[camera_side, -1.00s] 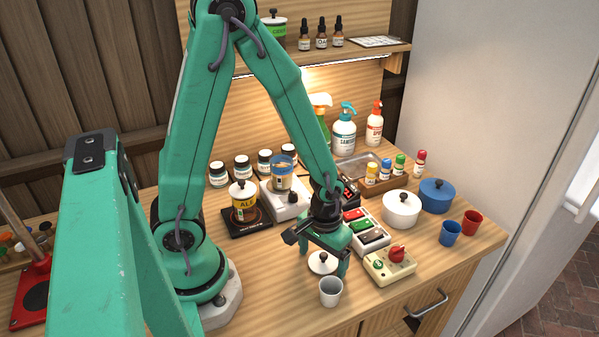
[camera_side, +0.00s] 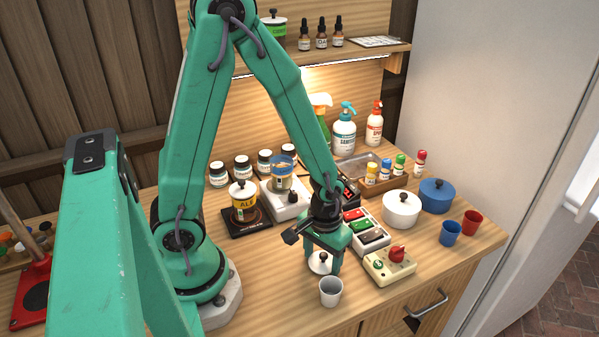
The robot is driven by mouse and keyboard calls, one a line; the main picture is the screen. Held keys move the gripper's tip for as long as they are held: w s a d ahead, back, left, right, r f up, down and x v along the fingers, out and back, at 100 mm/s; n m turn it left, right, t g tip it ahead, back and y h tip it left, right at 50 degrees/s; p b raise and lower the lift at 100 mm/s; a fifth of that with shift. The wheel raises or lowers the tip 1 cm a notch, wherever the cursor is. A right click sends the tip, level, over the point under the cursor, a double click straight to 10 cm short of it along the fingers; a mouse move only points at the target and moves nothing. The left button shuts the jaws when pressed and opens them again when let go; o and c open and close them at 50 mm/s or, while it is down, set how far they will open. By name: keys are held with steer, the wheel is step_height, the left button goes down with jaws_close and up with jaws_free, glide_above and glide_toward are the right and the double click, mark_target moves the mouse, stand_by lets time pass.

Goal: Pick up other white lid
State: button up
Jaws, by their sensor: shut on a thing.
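A white lid (camera_side: 319,265) with a dark knob lies low at the table's front, just behind a white cup. My gripper (camera_side: 323,262) points down over it with its fingers closed in on the lid's sides. Whether the lid touches the table is hard to tell.
The white cup (camera_side: 330,291) stands right in front of the lid. A control box (camera_side: 389,265) with a red knob and a switch block (camera_side: 367,232) are close on the right. Blue (camera_side: 450,233) and red (camera_side: 472,222) cups stand at far right.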

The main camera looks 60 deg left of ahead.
mark_target(323, 256)
steer(key=shift+r, duration=0.15)
steer(key=shift+r, duration=1.85)
steer(key=s+d+r, duration=0.7)
steer(key=d, duration=0.2)
steer(key=shift+d, duration=0.1)
